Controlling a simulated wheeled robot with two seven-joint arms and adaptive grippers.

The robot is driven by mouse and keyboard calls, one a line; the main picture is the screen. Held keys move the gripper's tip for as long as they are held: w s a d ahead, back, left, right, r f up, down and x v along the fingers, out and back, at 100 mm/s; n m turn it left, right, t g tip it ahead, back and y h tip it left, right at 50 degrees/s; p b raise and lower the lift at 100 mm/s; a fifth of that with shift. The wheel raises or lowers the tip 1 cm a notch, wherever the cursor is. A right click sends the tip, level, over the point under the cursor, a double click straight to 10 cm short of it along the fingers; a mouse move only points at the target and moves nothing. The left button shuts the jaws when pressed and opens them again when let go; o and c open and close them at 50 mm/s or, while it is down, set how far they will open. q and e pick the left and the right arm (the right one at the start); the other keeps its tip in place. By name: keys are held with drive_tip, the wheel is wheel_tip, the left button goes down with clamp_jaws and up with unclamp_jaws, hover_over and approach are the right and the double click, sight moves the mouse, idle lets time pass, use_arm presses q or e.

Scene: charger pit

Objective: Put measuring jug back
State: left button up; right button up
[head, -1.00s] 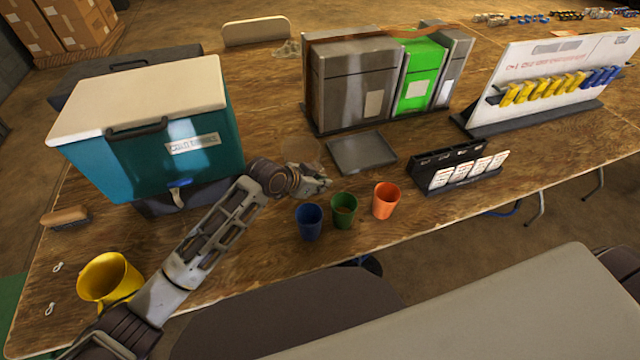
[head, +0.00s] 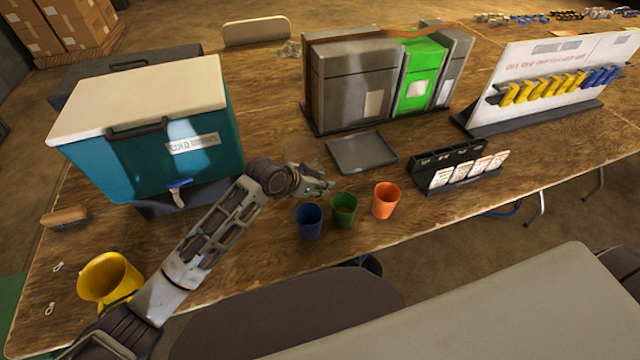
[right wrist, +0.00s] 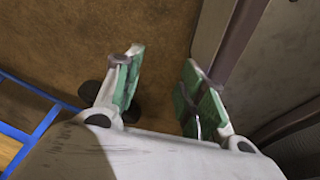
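I cannot make out a measuring jug for certain. A yellow open-topped vessel (head: 108,280) stands at the table's near left; I see no clear handle or markings on it. My left gripper (head: 318,184) is low over the table, between the teal cooler and the dark grey tray, just behind the blue cup. Its fingers are too small to read, and no held thing shows clearly. My right gripper (right wrist: 163,72) is open and empty in the right wrist view, above brown floor; it is not in the head view.
A teal cooler (head: 150,155) with a tap stands at left. Blue (head: 309,223), green (head: 343,212) and orange (head: 385,202) cups stand near the front edge. A brush (head: 66,217) lies far left.

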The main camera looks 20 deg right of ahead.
use_arm(q)
drive_tip(key=shift+v, duration=0.85)
drive_tip(key=p+v, duration=0.1)
drive_tip(key=v, duration=0.9)
use_arm(e)
drive_tip(key=shift+s+d+r, duration=0.1)
drive_tip(key=shift+s+d, duration=0.65)
drive_tip(key=shift+s, duration=0.15)
